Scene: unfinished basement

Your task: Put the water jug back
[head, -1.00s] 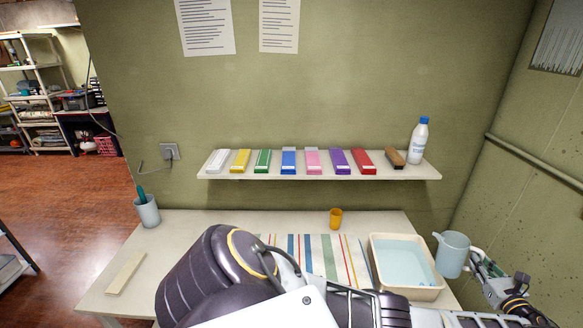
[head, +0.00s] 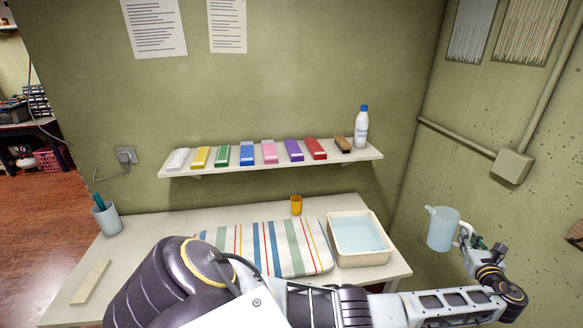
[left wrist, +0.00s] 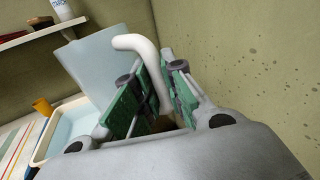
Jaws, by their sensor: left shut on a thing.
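The water jug (head: 443,229) is pale blue with a white handle and a spout pointing left. It hangs in the air to the right of the table, near the right wall. My left gripper (head: 477,247) is shut on its handle. In the left wrist view the white handle (left wrist: 136,44) runs down between the green-padded fingers (left wrist: 150,95), and the jug body (left wrist: 92,68) is on the left. The jug looks roughly upright in the head view. My right gripper is not in view.
A cream tray (head: 388,257) of water stands at the table's right end, beside a striped cloth (head: 270,248) and an orange cup (head: 296,205). A wall shelf (head: 352,157) holds coloured boxes and a white bottle (head: 361,127). A wooden strip (head: 90,281) and pen cup (head: 107,219) are left.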

